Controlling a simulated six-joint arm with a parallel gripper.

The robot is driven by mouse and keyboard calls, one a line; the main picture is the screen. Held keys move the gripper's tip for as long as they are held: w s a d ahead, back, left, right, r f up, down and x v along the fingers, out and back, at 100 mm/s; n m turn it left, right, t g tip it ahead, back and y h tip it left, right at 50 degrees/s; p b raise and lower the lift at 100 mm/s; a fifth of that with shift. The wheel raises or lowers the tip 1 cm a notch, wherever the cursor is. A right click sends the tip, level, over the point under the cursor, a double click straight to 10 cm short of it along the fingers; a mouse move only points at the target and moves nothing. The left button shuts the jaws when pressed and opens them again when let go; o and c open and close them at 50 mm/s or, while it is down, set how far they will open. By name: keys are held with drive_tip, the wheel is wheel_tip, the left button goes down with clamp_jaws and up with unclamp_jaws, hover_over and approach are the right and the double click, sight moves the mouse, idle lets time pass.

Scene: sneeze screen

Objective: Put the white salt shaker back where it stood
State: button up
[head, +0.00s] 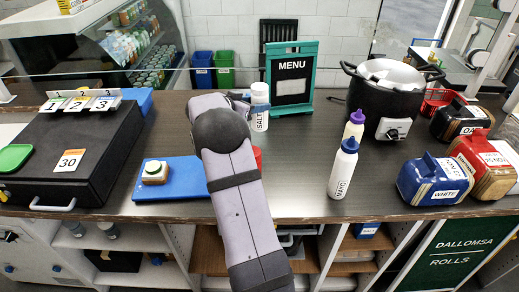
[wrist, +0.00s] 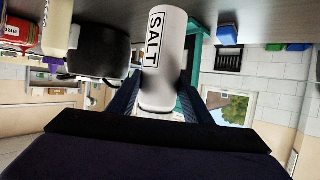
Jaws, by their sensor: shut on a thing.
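The white salt shaker (head: 260,105) is upright behind the counter's middle, left of the menu sign, with its SALT label facing the head camera. My gripper (head: 250,106) is shut on its upper part, and my arm hides part of the gripper. In the wrist view, which is upside down, the shaker (wrist: 166,45) sits between the two dark fingers of my gripper (wrist: 160,95). I cannot tell whether its base touches the counter (head: 300,160) or hangs just above it.
The green-framed menu sign (head: 291,80) stands close right of the shaker. A black cooker (head: 385,100), a mayo bottle (head: 343,168) and a purple-capped bottle (head: 355,125) are further right. A blue board (head: 190,188) lies left of my arm. A clear screen (head: 225,65) runs behind.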

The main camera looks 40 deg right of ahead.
sight(256, 127)
drive_tip(key=shift+f, duration=0.1)
drive_tip(key=shift+f+p, duration=1)
drive_tip(key=shift+f, duration=3.85)
drive_tip(key=shift+f, duration=0.25)
drive_tip(key=o, duration=1.1)
drive_tip(key=shift+r, duration=0.1)
drive_tip(key=shift+r, duration=0.15)
drive_tip(key=b+v, duration=0.3)
drive_tip(key=v, duration=0.9)
drive_tip(key=shift+b, duration=0.4)
